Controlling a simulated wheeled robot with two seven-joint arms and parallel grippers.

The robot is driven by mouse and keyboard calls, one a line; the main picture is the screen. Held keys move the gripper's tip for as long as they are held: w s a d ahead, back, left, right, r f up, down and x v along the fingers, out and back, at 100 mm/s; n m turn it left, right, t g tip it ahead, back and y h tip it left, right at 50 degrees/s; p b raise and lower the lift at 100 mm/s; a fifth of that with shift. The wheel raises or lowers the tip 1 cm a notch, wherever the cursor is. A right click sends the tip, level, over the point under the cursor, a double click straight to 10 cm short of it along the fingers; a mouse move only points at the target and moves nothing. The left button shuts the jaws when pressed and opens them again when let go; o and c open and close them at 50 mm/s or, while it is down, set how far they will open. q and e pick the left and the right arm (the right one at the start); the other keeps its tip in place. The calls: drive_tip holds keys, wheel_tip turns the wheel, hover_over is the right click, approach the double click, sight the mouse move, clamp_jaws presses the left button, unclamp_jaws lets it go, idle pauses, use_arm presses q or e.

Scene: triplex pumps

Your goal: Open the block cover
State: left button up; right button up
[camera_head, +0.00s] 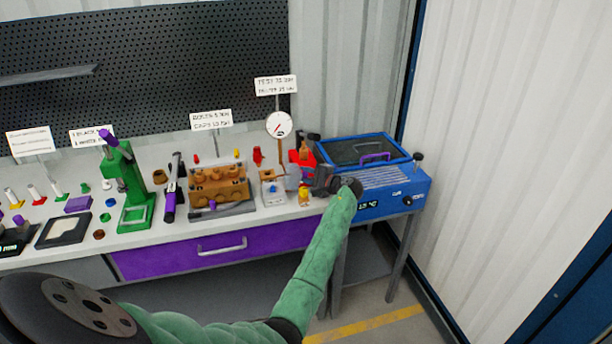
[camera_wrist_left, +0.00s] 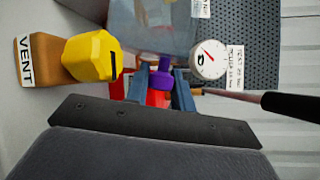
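The block cover (camera_wrist_left: 155,25) looks like a clear, bluish box in the left wrist view, with a purple knob (camera_wrist_left: 161,79) on its near side. In the head view the clear cover (camera_head: 292,177) shows small at the right end of the bench, partly behind my gripper. My left gripper (camera_head: 318,180) reaches it from the right. In the wrist view its two blue-grey fingers (camera_wrist_left: 160,88) stand on either side of the purple knob and appear to touch it. The cover looks closed, but its hinge is hidden. My right gripper is not in view.
A yellow knob (camera_wrist_left: 92,58) on a VENT-labelled block stands close to the gripper. A round gauge (camera_head: 279,125) stands behind the cover. A blue machine (camera_head: 385,190) is at right. A brown pump block (camera_head: 218,186) and green press (camera_head: 128,185) stand left on the bench.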

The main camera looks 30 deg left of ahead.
use_arm(q)
clamp_jaws()
drive_tip(key=shift+s+a+r+n+h, duration=0.1)
drive_tip(key=shift+s+r+n+h, duration=0.05)
drive_tip(key=shift+r+n+h, duration=0.2)
drive_tip(key=shift+s+a+r+n+h, duration=0.25)
drive_tip(key=shift+r+n, duration=0.1)
drive_tip(key=shift+n, duration=0.1)
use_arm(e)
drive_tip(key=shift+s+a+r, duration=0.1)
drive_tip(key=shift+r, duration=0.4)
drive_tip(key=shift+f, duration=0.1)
use_arm(q)
drive_tip(key=o, duration=0.9)
unclamp_jaws()
drive_tip(key=shift+c, duration=0.2)
